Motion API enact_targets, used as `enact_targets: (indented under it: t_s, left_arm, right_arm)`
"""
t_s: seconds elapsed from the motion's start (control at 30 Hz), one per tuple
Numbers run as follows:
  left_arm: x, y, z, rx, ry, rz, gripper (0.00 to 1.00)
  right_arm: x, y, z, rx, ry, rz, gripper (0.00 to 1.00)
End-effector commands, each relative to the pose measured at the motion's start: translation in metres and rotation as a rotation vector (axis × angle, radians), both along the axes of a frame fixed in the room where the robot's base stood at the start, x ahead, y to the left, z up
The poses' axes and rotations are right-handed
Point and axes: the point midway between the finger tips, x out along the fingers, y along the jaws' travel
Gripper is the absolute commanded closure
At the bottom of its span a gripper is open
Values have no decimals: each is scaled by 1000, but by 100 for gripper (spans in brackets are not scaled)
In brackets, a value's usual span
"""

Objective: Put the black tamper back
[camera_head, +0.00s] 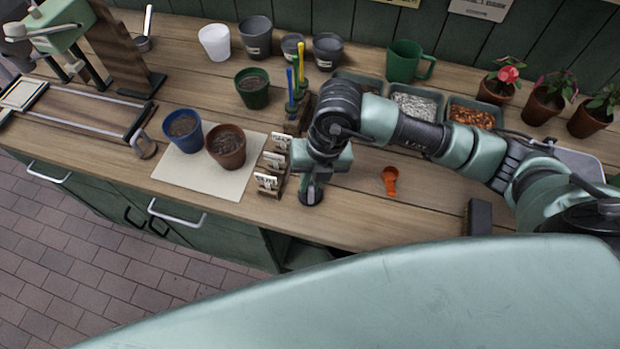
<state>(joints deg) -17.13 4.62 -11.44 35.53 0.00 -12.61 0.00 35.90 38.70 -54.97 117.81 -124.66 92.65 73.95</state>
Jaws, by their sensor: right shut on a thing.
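My right gripper (312,182) points down at the front part of the bench, just right of the small seed-packet holders. It is shut on the black tamper (311,197), whose dark round end shows below the fingers. The gripper and wrist hide most of the tamper, and I cannot tell whether it touches the bench top. My left gripper is not in view.
A blue pot (183,130) and a brown pot (226,147) of soil stand on a pale mat (200,178) to the left. Seed packets (268,182) stand close beside the gripper. An orange scoop (390,180) and a dark block (479,217) lie to the right. Bare wood lies between.

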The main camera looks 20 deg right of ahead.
Motion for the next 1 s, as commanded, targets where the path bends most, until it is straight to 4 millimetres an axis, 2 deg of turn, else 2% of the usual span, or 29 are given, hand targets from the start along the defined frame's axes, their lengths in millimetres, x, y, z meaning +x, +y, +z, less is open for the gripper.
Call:
enact_targets:
  t_s: [0.37, 0.4, 0.43, 0.47, 0.77, 0.87, 1.0]
  left_arm:
    - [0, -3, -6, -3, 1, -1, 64]
    - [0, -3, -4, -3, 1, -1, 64]
    - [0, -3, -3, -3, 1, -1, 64]
    - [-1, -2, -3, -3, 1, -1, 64]
    - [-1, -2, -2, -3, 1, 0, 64]
    - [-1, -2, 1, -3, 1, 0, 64]
    - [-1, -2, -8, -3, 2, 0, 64]
  right_arm:
    - [0, 0, -6, 1, -1, 0, 100]
    - [0, 0, -4, 0, -1, 0, 77]
    - [0, 0, -4, 0, 0, 0, 69]
    - [0, 0, -4, 0, 0, 0, 67]
    - [0, 0, -2, 0, 0, 0, 67]
    - [1, 0, 3, 1, -1, 0, 67]
    - [1, -4, 22, 2, -7, 2, 67]
